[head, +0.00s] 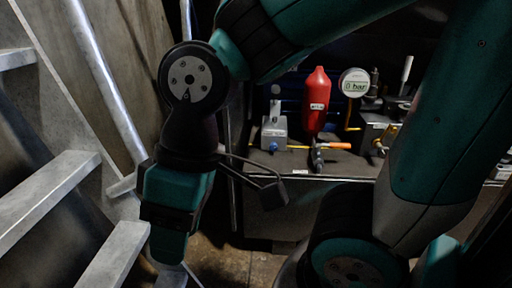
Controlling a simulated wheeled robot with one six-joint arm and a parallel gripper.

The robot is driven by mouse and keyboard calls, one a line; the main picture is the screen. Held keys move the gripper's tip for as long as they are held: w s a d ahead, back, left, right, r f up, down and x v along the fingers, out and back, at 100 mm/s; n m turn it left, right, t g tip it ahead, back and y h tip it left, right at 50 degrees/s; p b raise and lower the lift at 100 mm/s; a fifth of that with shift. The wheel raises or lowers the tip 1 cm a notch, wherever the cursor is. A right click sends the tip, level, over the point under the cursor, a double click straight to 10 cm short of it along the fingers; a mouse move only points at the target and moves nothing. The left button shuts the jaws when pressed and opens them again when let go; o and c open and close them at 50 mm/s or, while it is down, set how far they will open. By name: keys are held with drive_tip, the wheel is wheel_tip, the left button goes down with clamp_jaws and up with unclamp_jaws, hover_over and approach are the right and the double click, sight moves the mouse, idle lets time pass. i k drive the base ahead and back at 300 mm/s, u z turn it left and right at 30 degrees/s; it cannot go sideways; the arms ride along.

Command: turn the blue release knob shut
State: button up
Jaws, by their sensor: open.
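The blue release knob (273,146) is a small blue spot on the front of a grey metal block (274,132), on the bench in the middle. My gripper (176,268) hangs low at the left, pointing down, at the end of my teal and black wrist. It is open and well apart from the knob, to its left and lower in the picture. Its tips are near the bottom edge and hard to make out. The knob is small, and how far it is turned cannot be told.
A red bottle (317,102), a round gauge (354,83) and an orange-handled tool (330,146) share the bench (340,164) with the block. A brass fitting (386,137) is at the right. Metal steps (50,190) and a rail (101,75) fill the left side.

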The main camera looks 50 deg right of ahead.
sight(273, 146)
drive_tip(key=u, duration=1.35)
drive_tip(key=k, duration=0.95)
drive_tip(key=z, duration=2)
